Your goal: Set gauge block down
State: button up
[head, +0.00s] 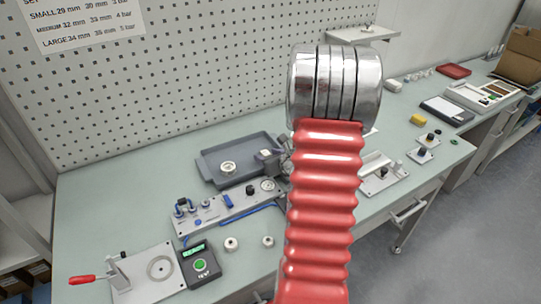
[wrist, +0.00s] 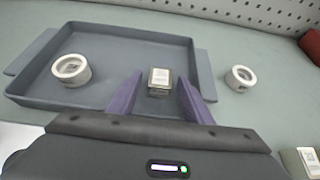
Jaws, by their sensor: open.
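In the wrist view the gauge block (wrist: 159,82), a small dark metallic block with a pale label on top, stands in the grey tray (wrist: 120,32), towards its right side. My gripper (wrist: 160,92) is open, with one purple finger on each side of the block and a gap on both sides. In the head view the tray (head: 212,176) lies on the bench in front of the pegboard. My gripper (head: 267,157) is over its right end, small and partly hidden behind my red arm.
A white ring (wrist: 71,70) sits in the tray's left part; another ring (wrist: 239,78) stands right of the tray. In the head view a fixture plate (head: 222,209) with blue parts, a green-button box (head: 200,265) and a red-handled clamp (head: 95,278) stand nearer. The bench left of the tray is clear.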

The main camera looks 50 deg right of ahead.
jog(key=shift+r, duration=0.15)
jog(key=shift+s+a+r, duration=0.15)
jog(key=shift+s+r, duration=0.2)
jog(key=shift+s, duration=0.3)
jog(key=v, duration=1)
jog(key=shift+s+r, duration=0.1)
jog(key=shift+s, duration=0.1)
jog(key=shift+w+a, duration=0.1)
jog(key=shift+w, duration=0.05)
